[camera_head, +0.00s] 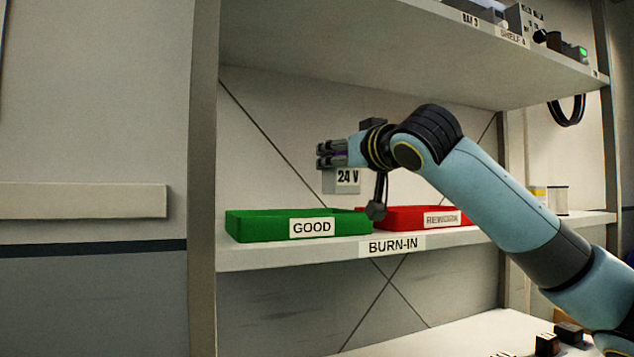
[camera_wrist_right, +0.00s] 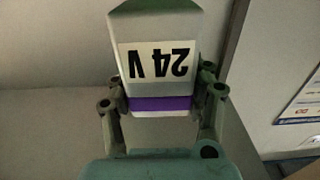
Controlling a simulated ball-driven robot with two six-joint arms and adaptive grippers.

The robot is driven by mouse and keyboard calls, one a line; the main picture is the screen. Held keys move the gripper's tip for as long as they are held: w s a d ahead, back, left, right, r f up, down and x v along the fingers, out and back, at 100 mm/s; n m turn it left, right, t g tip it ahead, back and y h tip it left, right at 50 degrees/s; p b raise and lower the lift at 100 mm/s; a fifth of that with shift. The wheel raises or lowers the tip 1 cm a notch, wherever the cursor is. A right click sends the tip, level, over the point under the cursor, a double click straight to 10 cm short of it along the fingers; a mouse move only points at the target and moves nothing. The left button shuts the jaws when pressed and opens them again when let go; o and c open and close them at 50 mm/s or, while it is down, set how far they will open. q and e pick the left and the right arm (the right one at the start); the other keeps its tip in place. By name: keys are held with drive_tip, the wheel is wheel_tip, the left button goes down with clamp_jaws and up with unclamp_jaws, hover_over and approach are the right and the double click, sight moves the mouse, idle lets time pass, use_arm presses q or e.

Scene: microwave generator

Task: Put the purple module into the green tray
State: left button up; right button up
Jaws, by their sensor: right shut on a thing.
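My right gripper (camera_head: 326,154) is shut on the purple module (camera_head: 346,181), a pale grey block with a "24 V" label. The right wrist view shows the module (camera_wrist_right: 160,60) between the fingers (camera_wrist_right: 160,100), with its purple band (camera_wrist_right: 160,104) near them. The module hangs in the air above the shelf. The green tray (camera_head: 262,226), labelled "GOOD", stands on the shelf below and to the left of the module. They are apart. The tray's floor is mostly hidden by its front wall. My left gripper is not in view.
A red tray (camera_head: 400,214) labelled "REWORK" stands right of the green tray, partly behind my arm. Both are on the "BURN-IN" shelf (camera_head: 280,257). An upper shelf (camera_head: 400,50) overhangs them. A shelf post (camera_head: 203,180) stands to the left.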

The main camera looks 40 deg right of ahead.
drive_tip(key=shift+w+a+f+p, duration=0.25)
drive_tip(key=shift+w+a+f, duration=0.25)
drive_tip(key=shift+f, duration=0.6)
drive_tip(key=shift+w+a+f+p, duration=0.3)
drive_tip(key=shift+a+f, duration=0.45)
drive_tip(key=shift+f, duration=0.4)
drive_tip(key=shift+w+a+f+p, duration=0.2)
drive_tip(key=shift+w+a+f, duration=0.35)
drive_tip(key=shift+f, duration=0.55)
drive_tip(key=o, duration=1.3)
drive_tip(key=shift+s, duration=0.1)
drive_tip(key=shift+o, duration=0.2)
